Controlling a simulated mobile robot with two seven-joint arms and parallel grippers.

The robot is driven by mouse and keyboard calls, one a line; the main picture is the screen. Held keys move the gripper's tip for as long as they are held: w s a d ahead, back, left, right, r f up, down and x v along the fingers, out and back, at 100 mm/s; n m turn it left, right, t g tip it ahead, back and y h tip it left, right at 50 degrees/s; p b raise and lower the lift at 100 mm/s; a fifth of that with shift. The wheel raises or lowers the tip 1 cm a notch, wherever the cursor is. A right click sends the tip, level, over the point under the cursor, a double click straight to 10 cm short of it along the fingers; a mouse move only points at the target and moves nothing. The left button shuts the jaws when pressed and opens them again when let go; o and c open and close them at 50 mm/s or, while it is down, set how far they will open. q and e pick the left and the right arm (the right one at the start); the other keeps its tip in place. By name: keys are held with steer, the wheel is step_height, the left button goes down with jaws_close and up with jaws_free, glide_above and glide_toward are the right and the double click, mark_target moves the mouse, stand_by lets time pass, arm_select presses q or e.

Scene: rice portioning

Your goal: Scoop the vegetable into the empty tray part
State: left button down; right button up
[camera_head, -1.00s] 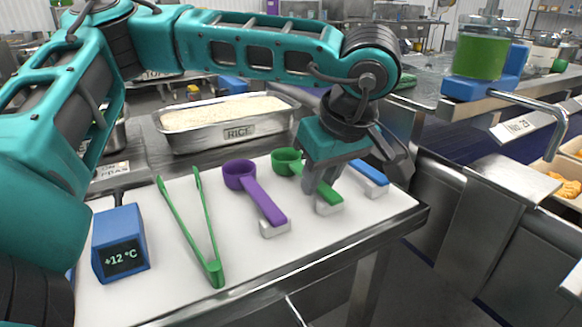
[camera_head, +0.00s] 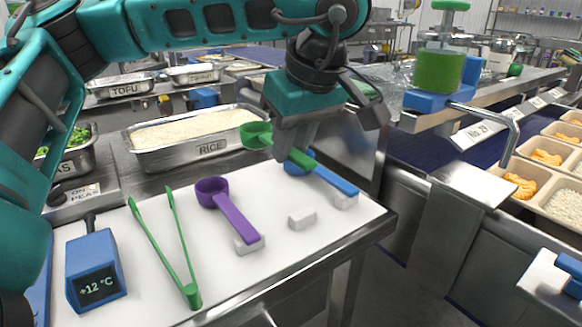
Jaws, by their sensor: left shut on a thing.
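My left gripper (camera_head: 296,150) is shut on the green scoop (camera_head: 257,136) by its handle and holds it above the white board, with the scoop's bowl to the left. The green peas (camera_head: 78,136) lie in a steel pan (camera_head: 75,165) at the far left, partly hidden behind my left arm. Food trays (camera_head: 533,199) stand on the conveyor at the right; visible compartments hold orange food or pale grains. The near tray is cut off by the picture's edge, so I cannot tell whether one of its compartments is empty. My right gripper is not in view.
The white board (camera_head: 285,270) bears a purple scoop (camera_head: 233,218), a blue scoop (camera_head: 335,181), green tongs (camera_head: 160,245) and a blue thermometer (camera_head: 94,262). A rice pan (camera_head: 165,157) stands behind it. A green-and-blue device (camera_head: 440,75) stands beside the conveyor.

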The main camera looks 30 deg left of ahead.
arm_select(q)
step_height(320, 180, up, 6)
steer(key=shift+f+p, duration=0.1)
steer(key=shift+p, duration=0.5)
step_height(320, 180, up, 12)
steer(key=p, duration=1)
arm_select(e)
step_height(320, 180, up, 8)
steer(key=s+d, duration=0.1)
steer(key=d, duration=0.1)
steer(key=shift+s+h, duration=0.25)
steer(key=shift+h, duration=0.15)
